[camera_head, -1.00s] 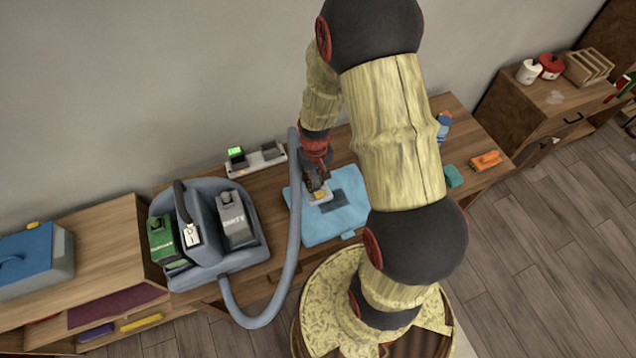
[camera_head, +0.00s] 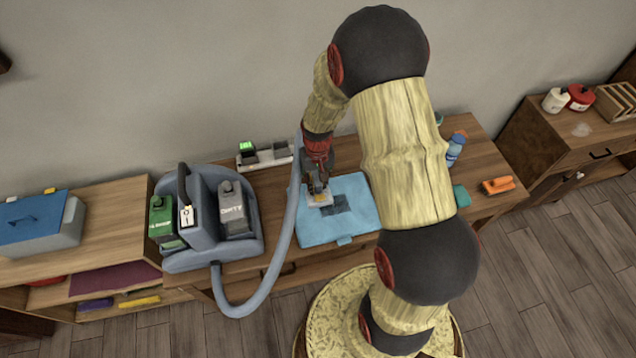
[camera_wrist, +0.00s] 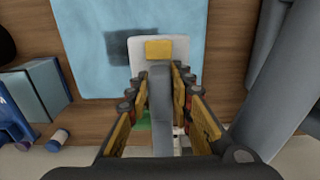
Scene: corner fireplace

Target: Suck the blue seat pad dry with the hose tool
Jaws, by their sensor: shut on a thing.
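The blue seat pad (camera_head: 352,226) lies flat on the wooden table, with a dark wet patch (camera_head: 336,204) near its middle. My gripper (camera_head: 318,187) is over the left part of the pad, shut on the hose tool. The tool's pale head (camera_head: 321,201) is on or just above the pad, beside the dark patch; contact cannot be told. In the wrist view the tool (camera_wrist: 158,85) runs between my fingers, with a yellow piece on its white head, and the dark patch (camera_wrist: 128,46) shows partly behind the head. The grey hose (camera_head: 284,250) loops to the machine (camera_head: 205,215).
The machine, with a green tank and a grey tank marked DIRTY, stands left of the pad. A charger strip (camera_head: 265,155) is behind. A blue bottle (camera_head: 455,150), a teal sponge (camera_head: 461,196) and an orange tool (camera_head: 497,185) are at the right.

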